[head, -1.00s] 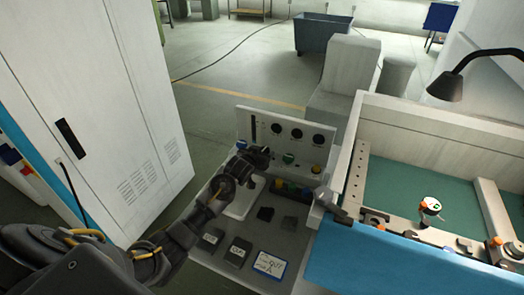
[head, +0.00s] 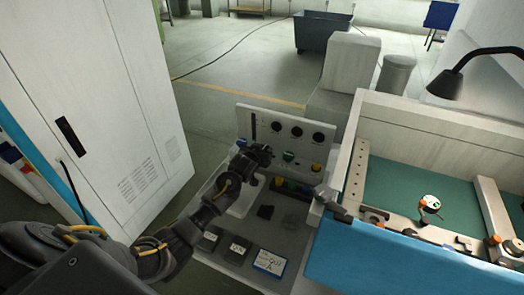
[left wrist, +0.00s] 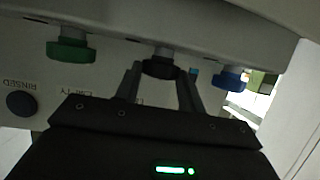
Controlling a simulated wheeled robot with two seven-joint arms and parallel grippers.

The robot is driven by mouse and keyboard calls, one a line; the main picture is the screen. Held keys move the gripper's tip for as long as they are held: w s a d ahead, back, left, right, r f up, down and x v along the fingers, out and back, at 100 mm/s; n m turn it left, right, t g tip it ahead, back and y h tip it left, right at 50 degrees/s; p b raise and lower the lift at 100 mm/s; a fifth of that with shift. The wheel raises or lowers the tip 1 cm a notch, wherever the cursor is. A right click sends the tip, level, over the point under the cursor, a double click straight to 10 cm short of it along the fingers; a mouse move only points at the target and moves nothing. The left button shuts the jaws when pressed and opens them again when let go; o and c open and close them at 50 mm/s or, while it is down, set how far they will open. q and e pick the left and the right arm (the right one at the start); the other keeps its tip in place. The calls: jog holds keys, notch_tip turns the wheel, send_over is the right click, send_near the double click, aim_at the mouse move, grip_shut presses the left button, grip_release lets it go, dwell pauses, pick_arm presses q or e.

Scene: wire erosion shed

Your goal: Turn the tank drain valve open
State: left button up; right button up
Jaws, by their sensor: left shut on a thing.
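A dark valve knob (left wrist: 160,66) on the pale panel shows in the left wrist view, between a green knob (left wrist: 68,48) and a blue knob (left wrist: 230,78). My left gripper (left wrist: 161,84) is shut on the dark knob, one finger on each side. In the head view the left gripper (head: 262,153) is at the upright panel (head: 250,117), just left of the green knob (head: 289,156), and hides the dark knob. Upside-down lettering reads EMPTY and RINSED; nothing I can read names the held knob. My right gripper is out of view.
The bench below holds small dark blocks and a blue-edged card (head: 269,262). A white cabinet (head: 110,110) stands left; a blue-fronted machine (head: 390,265) stands right.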

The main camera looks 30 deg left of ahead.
pick_arm(q)
jog(key=shift+d+n+y, duration=0.15)
jog(key=shift+n+y, duration=0.35)
jog(key=shift+y, duration=0.1)
jog(key=o, duration=1)
jog(key=shift+c, duration=0.2)
jog(key=shift+s+d+r, duration=0.1)
jog(key=shift+s, duration=0.4)
jog(key=b+v, duration=0.2)
jog(key=v, duration=0.7)
jog(key=shift+s+r, duration=0.2)
jog(key=shift+r, duration=0.1)
